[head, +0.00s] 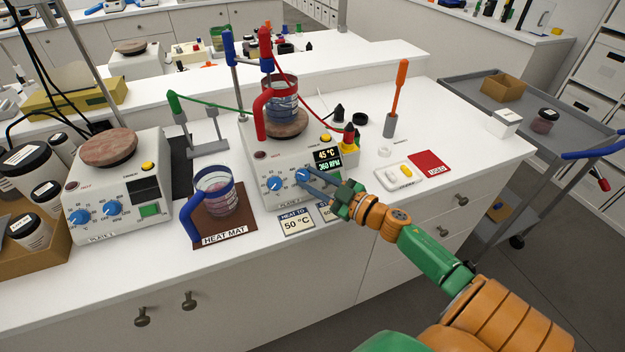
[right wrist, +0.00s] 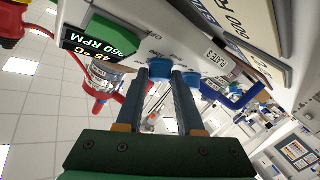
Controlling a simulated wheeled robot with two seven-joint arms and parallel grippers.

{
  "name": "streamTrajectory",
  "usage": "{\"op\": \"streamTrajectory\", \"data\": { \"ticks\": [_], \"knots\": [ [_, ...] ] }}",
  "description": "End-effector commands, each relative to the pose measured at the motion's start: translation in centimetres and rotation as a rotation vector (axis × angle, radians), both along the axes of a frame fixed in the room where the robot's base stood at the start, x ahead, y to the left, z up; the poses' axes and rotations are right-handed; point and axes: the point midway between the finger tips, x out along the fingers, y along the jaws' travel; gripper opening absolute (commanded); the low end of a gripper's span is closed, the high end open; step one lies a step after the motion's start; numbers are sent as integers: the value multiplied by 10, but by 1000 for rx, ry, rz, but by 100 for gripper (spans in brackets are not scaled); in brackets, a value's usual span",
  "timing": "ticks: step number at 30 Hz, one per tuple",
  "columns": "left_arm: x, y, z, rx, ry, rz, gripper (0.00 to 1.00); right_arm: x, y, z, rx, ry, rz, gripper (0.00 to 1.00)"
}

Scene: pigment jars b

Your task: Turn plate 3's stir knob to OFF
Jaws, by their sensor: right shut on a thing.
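The white hot plate (head: 262,165), with a label that seems to read PLATE 3, stands at the middle of the bench. Its front has two blue knobs. The right one, beside the display, is the stir knob (head: 301,174); the left one is the other knob (head: 274,184). The display (head: 328,160) reads 45 °C and what looks like 360 RPM. My right gripper (head: 307,178) reaches in from the right and is shut on the stir knob. In the right wrist view the knob (right wrist: 160,68) shows between the fingertips. My left gripper is out of view.
A beaker with a red holder (head: 280,100) sits on the plate. A blue-handled beaker (head: 216,195) stands on the heat mat (head: 235,228) to the left. Cards (head: 296,221) lie in front of the plate. Another hot plate (head: 120,200) stands further left.

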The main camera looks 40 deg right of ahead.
Motion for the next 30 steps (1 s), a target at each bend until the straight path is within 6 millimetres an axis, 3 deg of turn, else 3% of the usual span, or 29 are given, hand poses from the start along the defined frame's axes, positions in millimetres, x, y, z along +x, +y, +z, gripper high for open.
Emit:
{"op": "streamTrajectory", "data": {
  "ticks": [8, 30],
  "knots": [
    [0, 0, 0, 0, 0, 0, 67, 2, -6, 3, -182, 42, 174, 0],
    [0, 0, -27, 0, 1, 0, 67, 11, -11, 12, -661, 157, 655, 0]
  ]
}}
